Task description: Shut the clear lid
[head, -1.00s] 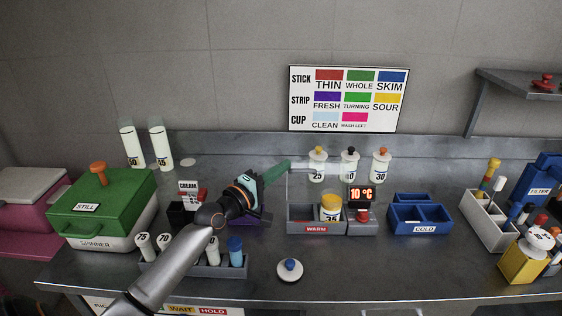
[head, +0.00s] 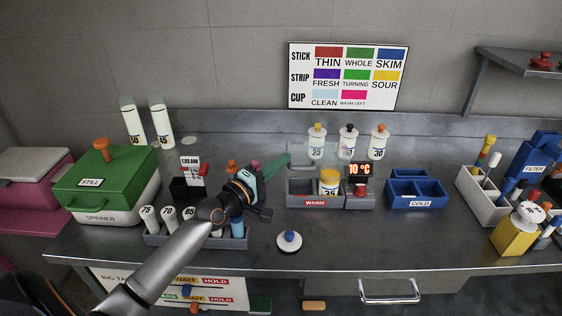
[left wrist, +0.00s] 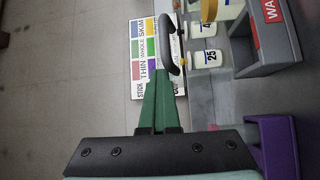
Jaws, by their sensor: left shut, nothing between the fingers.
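The grey WARM box (head: 314,203) stands mid-counter, with a yellow-capped jar (head: 329,182) inside. The clear lid is hard to make out; a faint pale panel (head: 297,150) shows at the box's back left, seemingly raised. In the left wrist view a grey curved handle (left wrist: 168,45) lies just beyond my fingertips; I cannot tell whether they touch. My left gripper (head: 286,159) is shut and empty, its green fingers pointing right at the box's left rear. Its fingers also show in the wrist view (left wrist: 156,90). My right gripper is not in view.
White bottles (head: 348,145) stand behind the box. A vial rack (head: 195,237) sits below my left arm. A round lid with a blue knob (head: 289,241) lies in front.

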